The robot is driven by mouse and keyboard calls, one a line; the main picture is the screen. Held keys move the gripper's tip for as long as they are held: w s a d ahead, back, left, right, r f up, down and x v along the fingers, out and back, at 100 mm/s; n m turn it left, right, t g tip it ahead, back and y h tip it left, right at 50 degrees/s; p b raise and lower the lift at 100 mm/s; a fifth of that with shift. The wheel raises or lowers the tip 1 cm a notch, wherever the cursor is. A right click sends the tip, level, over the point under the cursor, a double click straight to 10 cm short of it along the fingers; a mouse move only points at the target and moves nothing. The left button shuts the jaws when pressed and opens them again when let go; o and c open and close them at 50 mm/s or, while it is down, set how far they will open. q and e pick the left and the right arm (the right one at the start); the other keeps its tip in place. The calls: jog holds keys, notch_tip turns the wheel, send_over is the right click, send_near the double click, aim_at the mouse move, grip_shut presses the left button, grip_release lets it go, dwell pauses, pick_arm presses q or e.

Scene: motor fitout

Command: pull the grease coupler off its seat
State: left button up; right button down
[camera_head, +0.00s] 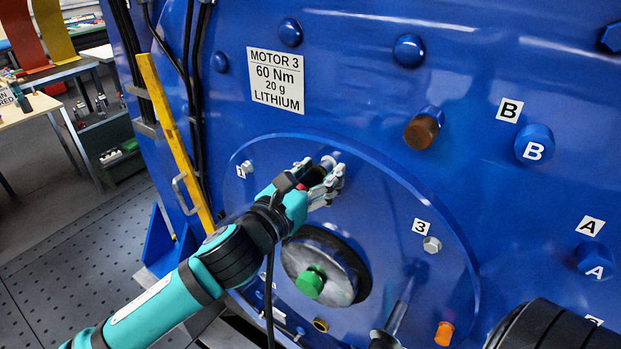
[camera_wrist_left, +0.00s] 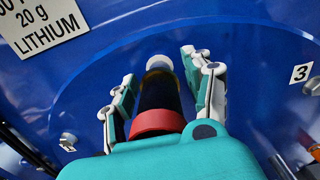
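The grease coupler (camera_head: 315,176) is a dark cylinder with a red ring at its near end. It points at a pale round fitting, its apparent seat (camera_head: 328,162), on the blue round cover. In the left wrist view the coupler (camera_wrist_left: 159,95) runs between the fingers of my left gripper (camera_wrist_left: 160,68), with blue showing between it and the right finger. In the head view my left gripper (camera_head: 322,180) is around the coupler, its fingers apart. Whether the coupler is fully on the seat is hard to tell. My right gripper is not identifiable.
A green knob (camera_head: 309,284) on a silver disc sits below the gripper. Bolts marked 1 and 3 (camera_head: 432,244) flank it. A grey rod (camera_head: 400,308) and an orange plug (camera_head: 444,333) are lower right. A yellow bar (camera_head: 172,135) and black cables stand at left.

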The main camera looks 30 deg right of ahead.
pick_arm(q)
grip_shut()
jog(key=shift+a, duration=0.15)
jog(key=shift+p+v, duration=0.4)
jog(key=shift+v, duration=0.8)
jog(key=shift+p+v, duration=0.3)
jog(key=shift+v, duration=1.1)
jog(key=shift+s+a, duration=0.15)
jog(key=shift+a, duration=0.1)
